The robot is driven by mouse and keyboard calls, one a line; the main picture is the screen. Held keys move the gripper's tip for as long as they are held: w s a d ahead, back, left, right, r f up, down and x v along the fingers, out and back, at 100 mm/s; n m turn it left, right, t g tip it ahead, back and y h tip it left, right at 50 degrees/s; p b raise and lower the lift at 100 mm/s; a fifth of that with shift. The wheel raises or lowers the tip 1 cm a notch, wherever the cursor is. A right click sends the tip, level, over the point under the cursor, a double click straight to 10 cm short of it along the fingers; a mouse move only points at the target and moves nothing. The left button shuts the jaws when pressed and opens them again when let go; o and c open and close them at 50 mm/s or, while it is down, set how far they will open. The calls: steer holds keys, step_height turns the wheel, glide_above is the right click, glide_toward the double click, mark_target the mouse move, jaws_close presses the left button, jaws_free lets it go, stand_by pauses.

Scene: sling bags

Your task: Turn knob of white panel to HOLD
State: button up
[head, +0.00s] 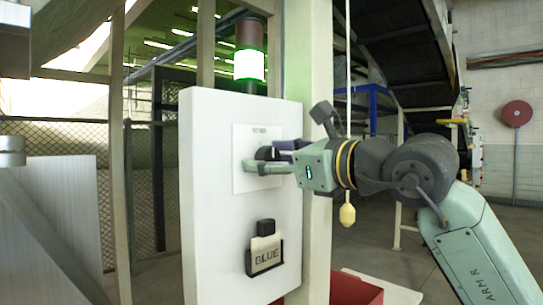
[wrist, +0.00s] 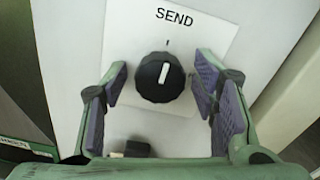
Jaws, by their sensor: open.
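The white panel (head: 212,215) stands upright, with a light plate (head: 240,178) on its face. In the wrist view the plate (wrist: 205,40) reads SEND at the top, with a short tick below the word. The round black knob (wrist: 152,88) has a white mark pointing up and slightly right, roughly toward the tick. No HOLD label is readable. My gripper (wrist: 160,68) is open, with its purple-padded fingers on either side of the knob and visible gaps between. In the head view my gripper (head: 270,160) reaches the plate from the right and partly hides the knob.
A green-lit signal lamp (head: 249,65) stands behind the panel's top. A pale post (head: 318,230) is just right of the panel, and a red bin (head: 352,290) sits low behind it.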

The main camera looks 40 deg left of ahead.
steer(key=shift+c, duration=0.6)
steer(key=c, duration=1.1)
